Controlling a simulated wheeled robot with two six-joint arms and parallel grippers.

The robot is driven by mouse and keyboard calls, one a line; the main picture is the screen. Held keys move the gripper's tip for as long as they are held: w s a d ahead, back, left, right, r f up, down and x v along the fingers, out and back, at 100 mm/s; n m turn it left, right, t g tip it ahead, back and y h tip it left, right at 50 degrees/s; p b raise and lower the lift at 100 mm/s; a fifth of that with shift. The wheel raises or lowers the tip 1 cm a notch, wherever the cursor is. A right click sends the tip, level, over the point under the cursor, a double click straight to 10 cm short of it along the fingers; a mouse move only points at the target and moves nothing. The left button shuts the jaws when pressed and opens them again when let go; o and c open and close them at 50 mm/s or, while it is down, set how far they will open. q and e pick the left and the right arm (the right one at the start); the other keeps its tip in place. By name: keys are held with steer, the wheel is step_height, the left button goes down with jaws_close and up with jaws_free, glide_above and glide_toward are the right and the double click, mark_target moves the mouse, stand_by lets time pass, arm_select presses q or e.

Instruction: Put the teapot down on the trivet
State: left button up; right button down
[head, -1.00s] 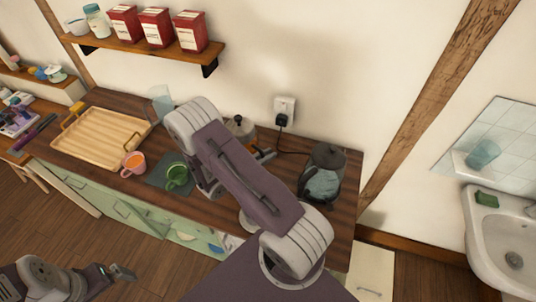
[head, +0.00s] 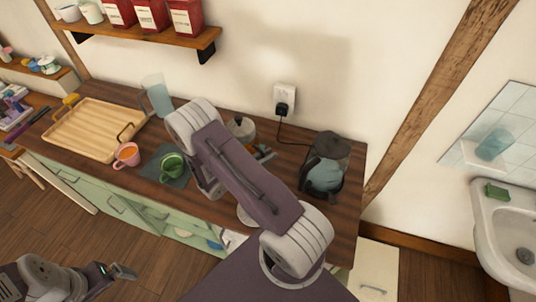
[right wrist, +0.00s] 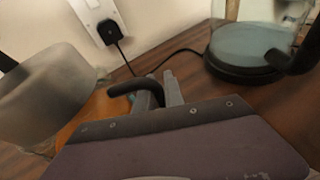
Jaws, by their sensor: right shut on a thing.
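The teapot (head: 241,127) stands at the back of the wooden counter, mostly hidden behind my right arm in the head view. It shows a grey top with a dark knob and some orange below. In the right wrist view its grey top (right wrist: 45,95) is close and blurred at the left. Its black handle (right wrist: 124,89) reaches between the fingers of my right gripper (right wrist: 160,90), which is shut on it. I cannot make out the trivet for certain; my arm covers part of the counter. My left gripper (head: 122,271) is low at the left, away from the counter; its jaw opening is unclear.
An electric kettle (head: 326,165) stands right of the teapot, its cord running to a wall socket (head: 284,98). A green mug (head: 173,168) on a dark mat (head: 150,170), a pink mug (head: 127,156), a glass pitcher (head: 157,95) and a wooden tray (head: 75,130) are left.

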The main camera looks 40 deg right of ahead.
arm_select(q)
steer(key=shift+f+b, duration=0.35)
steer(key=shift+f, duration=0.1)
arm_select(e)
steer(key=shift+f, duration=0.4)
steer(key=c, duration=1.4)
jaws_free()
steer(key=shift+a, duration=0.1)
steer(key=shift+o, duration=0.2)
